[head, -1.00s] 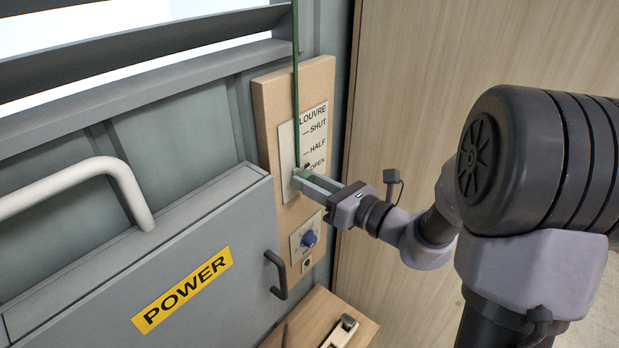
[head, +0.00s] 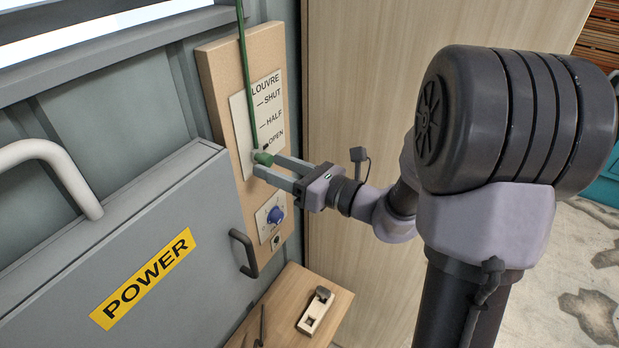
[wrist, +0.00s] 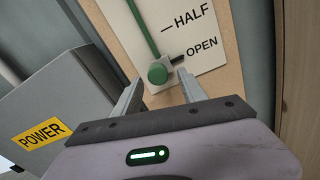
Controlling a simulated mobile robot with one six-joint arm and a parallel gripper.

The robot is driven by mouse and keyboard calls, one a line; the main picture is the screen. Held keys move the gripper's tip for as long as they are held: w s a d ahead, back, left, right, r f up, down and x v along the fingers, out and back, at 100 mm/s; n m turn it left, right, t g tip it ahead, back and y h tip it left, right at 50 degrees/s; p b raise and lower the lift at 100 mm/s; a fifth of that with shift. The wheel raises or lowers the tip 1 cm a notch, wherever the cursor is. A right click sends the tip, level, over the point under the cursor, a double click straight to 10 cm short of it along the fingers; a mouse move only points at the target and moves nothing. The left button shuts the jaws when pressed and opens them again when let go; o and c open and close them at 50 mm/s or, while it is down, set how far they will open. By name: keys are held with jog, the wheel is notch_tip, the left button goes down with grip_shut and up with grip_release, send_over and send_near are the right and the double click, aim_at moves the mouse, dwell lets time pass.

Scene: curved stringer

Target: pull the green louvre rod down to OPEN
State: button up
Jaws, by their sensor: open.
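The green louvre rod (head: 250,90) runs down the front of the white LOUVRE plate (head: 265,125), which is marked SHUT, HALF and OPEN. Its green end knob (head: 263,158) is low on the plate; in the wrist view the knob (wrist: 158,73) sits beside a dark pointer (wrist: 179,57) at about the OPEN mark. My gripper (head: 272,166) is open at the knob, with a finger on either side of it. In the wrist view my gripper (wrist: 157,85) shows gaps between the knob and both fingers.
A grey POWER box (head: 140,260) with a dark handle (head: 243,253) stands close on the left. A blue knob (head: 274,214) is just below my gripper. A small wooden table (head: 290,290) is lower down. The wooden panel on the right is bare.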

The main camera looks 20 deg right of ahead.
jog(key=v, duration=1.5)
jog(key=shift+s+d+b, duration=0.25)
jog(key=shift+s+b, duration=0.1)
jog(key=shift+b, duration=0.1)
jog(key=shift+a, duration=0.1)
